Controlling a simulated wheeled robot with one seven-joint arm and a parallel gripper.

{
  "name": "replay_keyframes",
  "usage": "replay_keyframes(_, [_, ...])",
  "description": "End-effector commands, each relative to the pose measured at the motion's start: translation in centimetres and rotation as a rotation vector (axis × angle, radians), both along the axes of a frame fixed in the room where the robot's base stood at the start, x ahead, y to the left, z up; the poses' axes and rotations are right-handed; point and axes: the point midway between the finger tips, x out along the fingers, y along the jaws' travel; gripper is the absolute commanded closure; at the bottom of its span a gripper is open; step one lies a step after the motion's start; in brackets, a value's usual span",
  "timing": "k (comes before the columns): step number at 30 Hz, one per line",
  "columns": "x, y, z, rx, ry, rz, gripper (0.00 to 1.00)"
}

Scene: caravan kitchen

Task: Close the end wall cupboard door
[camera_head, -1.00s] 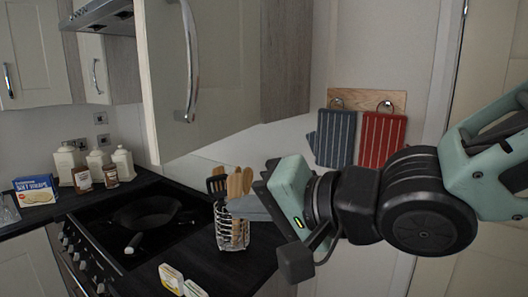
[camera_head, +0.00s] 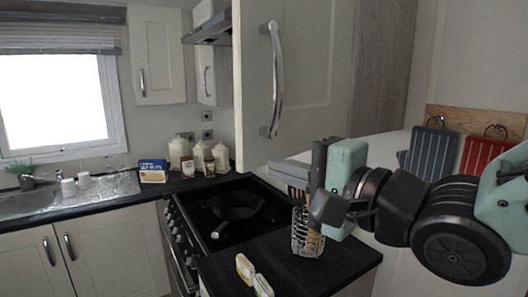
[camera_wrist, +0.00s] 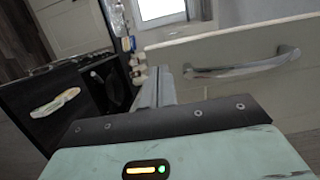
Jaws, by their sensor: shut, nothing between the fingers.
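The end wall cupboard door (camera_head: 310,60) is a cream panel at the upper middle of the head view, with a long curved chrome handle (camera_head: 276,80) near its left edge. Its lower edge and handle also show in the wrist view, where the door (camera_wrist: 230,95) lies to the right of the fingers. I cannot tell how far it stands open. My gripper (camera_head: 285,172) is shut and empty, pointing left just below the door's lower edge. The grey fingers show in the wrist view (camera_wrist: 157,88). Whether they touch the door is not clear.
Below my gripper a wire utensil holder (camera_head: 308,235) stands on the dark counter (camera_head: 290,270), beside the hob with a pan (camera_head: 236,205). White canisters (camera_head: 220,157) stand behind. Blue and red cloths (camera_head: 430,153) hang on the right wall.

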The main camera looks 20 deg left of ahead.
Motion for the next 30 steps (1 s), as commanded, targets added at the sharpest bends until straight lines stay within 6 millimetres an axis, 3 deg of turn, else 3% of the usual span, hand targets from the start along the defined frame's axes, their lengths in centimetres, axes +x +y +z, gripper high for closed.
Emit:
replay_keyframes(3, [0.8,1.8,0.3,-0.001,0.003,0.002,1.00])
replay_keyframes(9, [1.7,3.5,0.2,-0.001,0.003,0.000,1.00])
replay_keyframes(30, [2.5,4.9,-0.2,0.001,0.000,0.006,1.00])
